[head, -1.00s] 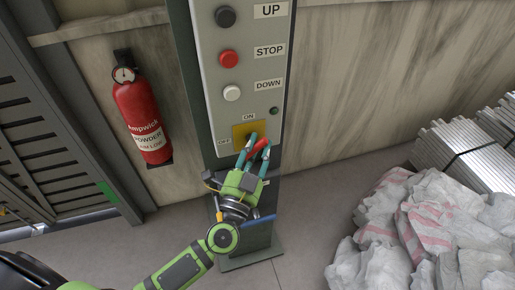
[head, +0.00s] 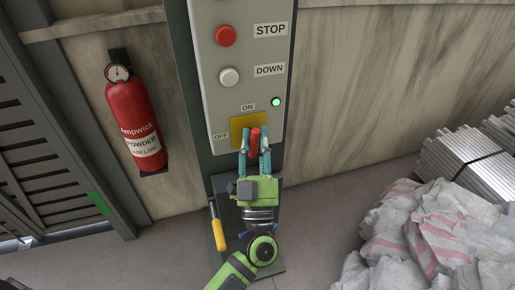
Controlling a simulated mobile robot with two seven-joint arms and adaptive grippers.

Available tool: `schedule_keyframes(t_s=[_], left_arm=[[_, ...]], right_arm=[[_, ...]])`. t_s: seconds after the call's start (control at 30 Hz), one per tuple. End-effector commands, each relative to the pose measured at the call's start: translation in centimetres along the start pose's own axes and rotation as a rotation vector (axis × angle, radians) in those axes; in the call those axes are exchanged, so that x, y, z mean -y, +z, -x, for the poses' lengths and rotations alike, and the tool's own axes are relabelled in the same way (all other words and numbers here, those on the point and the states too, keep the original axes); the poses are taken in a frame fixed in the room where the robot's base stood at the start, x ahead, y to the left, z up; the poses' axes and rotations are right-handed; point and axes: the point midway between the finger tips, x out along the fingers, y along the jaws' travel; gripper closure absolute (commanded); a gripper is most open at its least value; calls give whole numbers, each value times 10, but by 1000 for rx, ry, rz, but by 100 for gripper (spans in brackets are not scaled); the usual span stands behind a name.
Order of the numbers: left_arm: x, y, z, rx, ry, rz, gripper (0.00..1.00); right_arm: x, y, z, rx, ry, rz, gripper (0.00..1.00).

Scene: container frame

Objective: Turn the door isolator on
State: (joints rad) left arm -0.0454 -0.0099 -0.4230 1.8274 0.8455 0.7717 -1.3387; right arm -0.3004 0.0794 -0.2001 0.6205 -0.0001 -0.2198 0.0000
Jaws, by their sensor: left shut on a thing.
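The door isolator is a red rotary handle (head: 255,141) on a yellow plate (head: 249,130) at the bottom of the grey control box (head: 240,85). The handle stands upright, pointing toward the ON label (head: 247,107); the OFF label (head: 221,135) is to its left. A small indicator lamp (head: 276,102) glows green. My left gripper (head: 255,140) is shut on the red handle, one teal finger on each side, coming from below. The fingers hide part of the handle and plate. My right gripper is not in view.
A red button (head: 225,36) and a white button (head: 229,77) sit above on the box. A fire extinguisher (head: 137,120) hangs at left. White sacks (head: 430,230) and metal bars (head: 468,150) lie at right. A screwdriver with a yellow handle (head: 218,235) shows beside the post.

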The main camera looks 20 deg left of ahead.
Motion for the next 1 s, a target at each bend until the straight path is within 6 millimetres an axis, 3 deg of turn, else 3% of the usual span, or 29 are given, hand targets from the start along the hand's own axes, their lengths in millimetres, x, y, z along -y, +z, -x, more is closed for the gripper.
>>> schedule_keyframes(t_s=[0.23,0.83,0.87,0.9,1.0], left_arm=[[1,2,1,-15,-62,79,100],[1,1,0,-21,-82,110,100],[1,1,0,-20,-82,110,63],[1,1,0,-21,-82,110,47],[1,1,0,-21,-81,108,43]], right_arm=[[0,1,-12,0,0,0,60],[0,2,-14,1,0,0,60],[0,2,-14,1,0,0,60],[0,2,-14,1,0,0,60],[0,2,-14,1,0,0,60]])
